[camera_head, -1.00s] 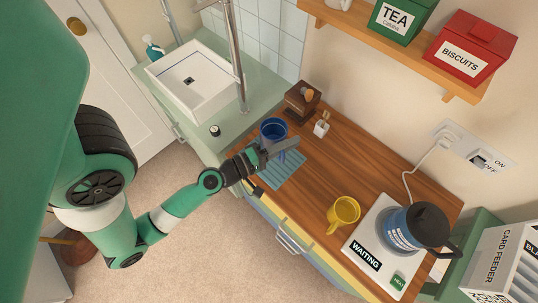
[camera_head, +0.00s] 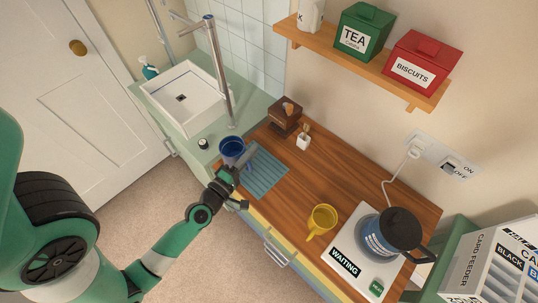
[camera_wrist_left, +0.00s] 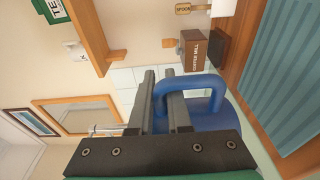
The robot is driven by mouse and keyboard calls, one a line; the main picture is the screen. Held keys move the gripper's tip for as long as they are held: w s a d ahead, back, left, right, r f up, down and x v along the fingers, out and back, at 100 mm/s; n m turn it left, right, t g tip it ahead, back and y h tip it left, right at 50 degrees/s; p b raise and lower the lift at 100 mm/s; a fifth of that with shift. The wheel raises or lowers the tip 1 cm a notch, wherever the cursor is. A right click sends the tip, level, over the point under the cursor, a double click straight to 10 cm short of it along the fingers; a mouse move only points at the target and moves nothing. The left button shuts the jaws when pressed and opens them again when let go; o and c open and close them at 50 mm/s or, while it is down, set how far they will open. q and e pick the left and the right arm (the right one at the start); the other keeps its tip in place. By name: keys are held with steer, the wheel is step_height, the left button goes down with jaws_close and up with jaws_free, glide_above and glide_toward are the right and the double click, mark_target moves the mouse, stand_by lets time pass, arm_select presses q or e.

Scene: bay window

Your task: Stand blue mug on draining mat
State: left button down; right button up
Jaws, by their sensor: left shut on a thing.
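The blue mug (camera_head: 231,150) shows in the head view just left of the draining mat, with its opening facing up. The draining mat (camera_head: 265,175) is a striped teal mat on the wooden worktop. My left gripper (camera_head: 238,165) is shut on the mug's handle. In the left wrist view the blue mug (camera_wrist_left: 217,112) shows its handle between the fingers of my gripper (camera_wrist_left: 165,90), and the mat (camera_wrist_left: 290,85) lies to the right. Whether the mug touches a surface is hard to tell. My right gripper is not in view.
A sink (camera_head: 186,97) and tall tap (camera_head: 218,75) stand left of the mug. A wooden grinder (camera_head: 285,116) and small white pot (camera_head: 303,142) stand behind the mat. A yellow mug (camera_head: 322,219) and kettle (camera_head: 390,233) are to the right. The mat's surface looks clear.

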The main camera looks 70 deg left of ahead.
arm_select(q)
steer(key=w+f+b, duration=0.3)
steer(key=w+f, duration=0.3)
steer(key=shift+a, duration=0.3)
steer(key=shift+w+f+b, duration=0.25)
steer(key=shift+f+b, duration=0.8)
steer(key=shift+f, duration=0.05)
steer(key=shift+w+f+b, duration=0.2)
steer(key=shift+f+b, duration=0.8)
steer(key=shift+f, duration=0.1)
steer(key=c, duration=0.9)
jaws_free()
steer(key=shift+o, duration=0.2)
steer(key=shift+r, duration=0.15)
steer(key=shift+s+d+p, duration=0.15)
steer(key=shift+s+p, duration=0.1)
steer(key=shift+p, duration=0.1)
steer(key=p+v, duration=0.1)
steer(key=v, duration=0.9)
steer(key=shift+s+d+r+p, duration=0.1)
steer(key=shift+s+d+p, duration=0.1)
steer(key=shift+p, duration=0.2)
steer(key=shift+s+d, duration=0.15)
steer(key=shift+s, duration=0.3)
